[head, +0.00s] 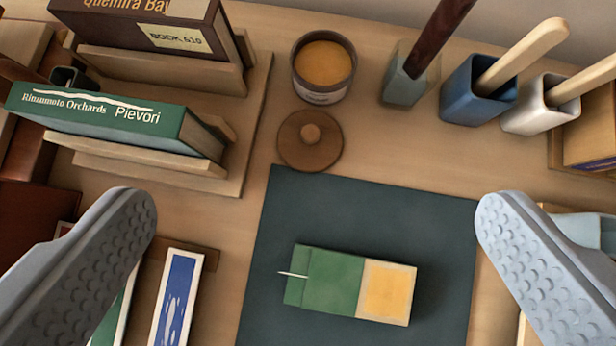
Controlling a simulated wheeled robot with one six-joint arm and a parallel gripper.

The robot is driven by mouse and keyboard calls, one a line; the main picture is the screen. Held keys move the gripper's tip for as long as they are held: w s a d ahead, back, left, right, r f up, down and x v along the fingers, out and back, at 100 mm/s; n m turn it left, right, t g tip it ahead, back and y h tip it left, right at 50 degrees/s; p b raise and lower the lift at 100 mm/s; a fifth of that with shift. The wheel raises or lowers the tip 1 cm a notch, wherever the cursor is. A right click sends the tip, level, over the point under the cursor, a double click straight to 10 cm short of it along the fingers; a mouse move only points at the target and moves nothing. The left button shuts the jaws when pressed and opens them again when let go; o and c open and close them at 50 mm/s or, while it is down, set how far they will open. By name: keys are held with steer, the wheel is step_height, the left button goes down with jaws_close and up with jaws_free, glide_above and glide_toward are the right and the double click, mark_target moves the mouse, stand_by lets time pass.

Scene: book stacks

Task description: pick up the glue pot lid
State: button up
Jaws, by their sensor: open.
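The glue pot lid (310,141) is a round brown disc with a small knob in its middle. It lies flat on the wooden table, just in front of the open glue pot (323,68), which holds amber glue. My gripper (318,215) is open and empty. One grey finger with a dimpled pad is at the lower left and the other at the lower right. The lid shows between and beyond the fingertips, and neither finger touches it.
A dark mat (440,235) with a green and yellow box (345,285) lies in front of the lid. A green book (110,120) in a wooden holder stands left. A blue holder (478,90), a white holder (540,104) and a grey-green holder (405,80) stand right.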

steer(key=w+f+g, duration=0.7)
steer(key=w+f, duration=0.2)
steer(key=w, duration=0.1)
glide_above(310, 133)
steer(key=s, duration=0.1)
step_height(310, 133, down, 12)
steer(key=shift+s+a+r, duration=0.1)
steer(key=shift+a+r, duration=0.05)
steer(key=shift+r, duration=0.05)
steer(key=shift+w+f, duration=0.2)
steer(key=shift+f, duration=0.7)
steer(key=shift+w+f, duration=0.2)
steer(key=shift+f, duration=0.65)
steer(key=shift+w+f, duration=0.2)
steer(key=shift+f, duration=0.7)
steer(key=shift+c, duration=0.4)
steer(key=c, duration=0.9)
